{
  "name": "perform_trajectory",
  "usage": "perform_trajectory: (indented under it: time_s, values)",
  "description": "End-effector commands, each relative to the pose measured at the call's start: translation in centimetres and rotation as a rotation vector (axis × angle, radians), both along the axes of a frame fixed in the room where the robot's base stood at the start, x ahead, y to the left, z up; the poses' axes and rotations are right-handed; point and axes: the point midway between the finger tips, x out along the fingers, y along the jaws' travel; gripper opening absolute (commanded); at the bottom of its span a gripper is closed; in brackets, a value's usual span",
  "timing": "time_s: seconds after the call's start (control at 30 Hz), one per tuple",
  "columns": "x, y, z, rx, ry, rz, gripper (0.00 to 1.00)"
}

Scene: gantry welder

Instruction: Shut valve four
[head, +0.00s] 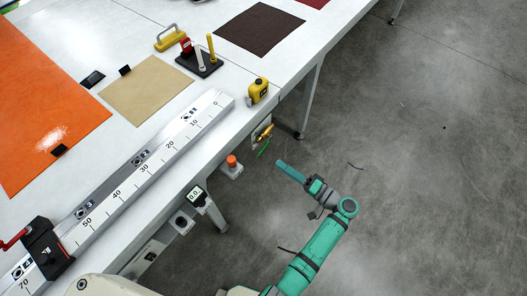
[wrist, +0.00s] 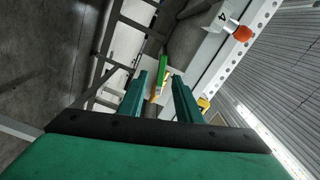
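A brass valve (head: 265,132) with a green handle (head: 263,148) is mounted at the table's side, below the top. In the head view the handle slants down from the body. My gripper (head: 279,164) is just right of and below the handle, apart from it. In the wrist view my gripper (wrist: 159,75) has its two teal fingers spread with a gap. The green handle (wrist: 163,66) and yellow-brass body show beyond and between the fingertips. A white plate marked "4" (wrist: 222,17) shows near an orange knob (wrist: 243,33). I cannot tell which fitting the plate labels.
A table leg (head: 308,100) stands behind the valve. A tape measure (head: 258,91) sits near the edge. The floor (head: 430,170) to the right is clear.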

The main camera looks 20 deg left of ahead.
Motion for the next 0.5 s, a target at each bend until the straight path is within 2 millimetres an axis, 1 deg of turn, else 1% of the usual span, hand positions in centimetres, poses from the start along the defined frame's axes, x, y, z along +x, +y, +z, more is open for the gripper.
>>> perform_trajectory:
  time_s: [0.13, 0.27, 0.5]
  values:
    - [0.3, 0.6, 0.4, 0.009, -0.009, 0.013, 0.31]
    - [0.9, 1.9, 0.4, 0.009, -0.008, 0.008, 0.31]
    - [2.5, 5.7, 0.4, 0.009, -0.008, 0.001, 0.31]
